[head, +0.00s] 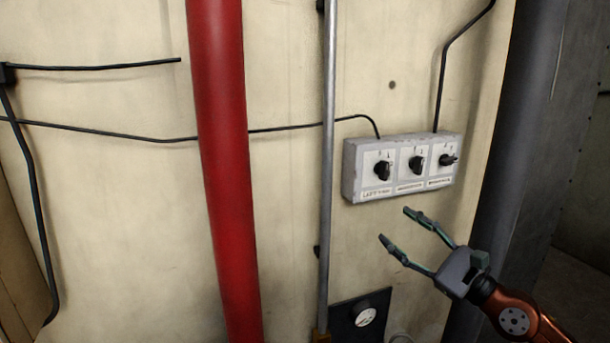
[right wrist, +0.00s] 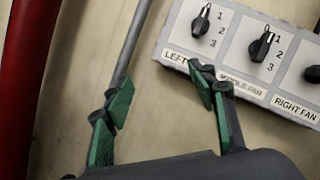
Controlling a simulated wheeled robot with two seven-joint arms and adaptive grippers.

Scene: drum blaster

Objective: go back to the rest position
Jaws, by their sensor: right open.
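My right gripper (head: 396,229) is open and empty, below the switch box at the right of the head view. In the right wrist view its two green-padded fingers (right wrist: 160,108) are spread apart with nothing between them. The grey switch box (head: 350,170) is fixed to the wall and carries three black rotary knobs. In the right wrist view, the box (right wrist: 232,48) has labels for left, middle and right fan. One fingertip overlaps the box's lower edge in that view; I cannot tell whether they touch. My left gripper is not in view.
A thick red pipe (head: 224,160) and a thin grey pipe (head: 328,150) run down the cream wall. A dark gauge panel (head: 345,322) is below. A dark grey column (head: 510,150) stands at the right. Black cables cross the wall.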

